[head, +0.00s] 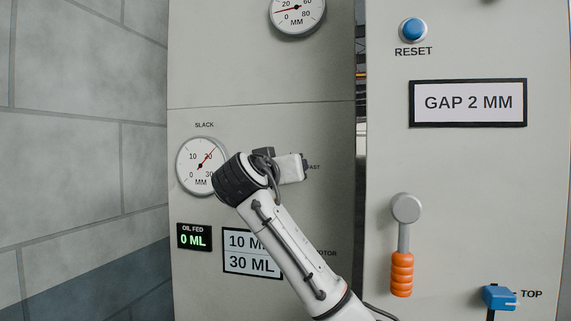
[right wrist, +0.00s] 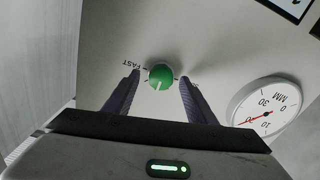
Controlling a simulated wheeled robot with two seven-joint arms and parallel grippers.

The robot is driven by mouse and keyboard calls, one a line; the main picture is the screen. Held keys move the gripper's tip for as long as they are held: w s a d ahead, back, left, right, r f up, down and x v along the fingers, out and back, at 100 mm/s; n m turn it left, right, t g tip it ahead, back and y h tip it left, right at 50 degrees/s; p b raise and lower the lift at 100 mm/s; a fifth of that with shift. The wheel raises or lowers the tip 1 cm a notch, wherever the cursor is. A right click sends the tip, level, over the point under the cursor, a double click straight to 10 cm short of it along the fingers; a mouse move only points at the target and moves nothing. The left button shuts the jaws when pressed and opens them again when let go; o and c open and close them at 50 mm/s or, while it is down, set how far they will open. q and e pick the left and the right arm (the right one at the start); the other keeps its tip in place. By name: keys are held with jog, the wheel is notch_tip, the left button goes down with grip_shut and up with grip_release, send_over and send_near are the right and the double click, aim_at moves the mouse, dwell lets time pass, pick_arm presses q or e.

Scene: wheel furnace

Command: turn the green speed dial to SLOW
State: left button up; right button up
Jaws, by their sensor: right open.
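The green speed dial (right wrist: 161,75) is on the grey panel in the right wrist view, with a pale pointer mark on its face. The word FAST is printed upside down at its left there; lettering at its right is mostly hidden by a finger. My right gripper (right wrist: 160,84) is open, with one dark finger on each side of the dial; I cannot tell whether they touch it. In the head view my right wrist and gripper cover the dial, leaving only part of the FAST label visible. My left gripper is not in view.
The SLACK gauge (head: 199,165) is left of my wrist, also in the right wrist view (right wrist: 268,108). Below it are the OIL FED display (head: 194,237) and a 10/30 ML sign (head: 240,262). An orange-handled lever (head: 402,272), RESET button (head: 413,29) and blue slider (head: 499,297) are right.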

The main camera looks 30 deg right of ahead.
jog(key=shift+w+d, duration=0.2)
jog(key=shift+w, duration=0.1)
jog(key=c, duration=1)
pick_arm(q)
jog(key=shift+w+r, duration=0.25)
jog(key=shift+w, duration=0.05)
pick_arm(e)
jog(key=shift+c, duration=0.2)
jog(key=shift+n, duration=9)
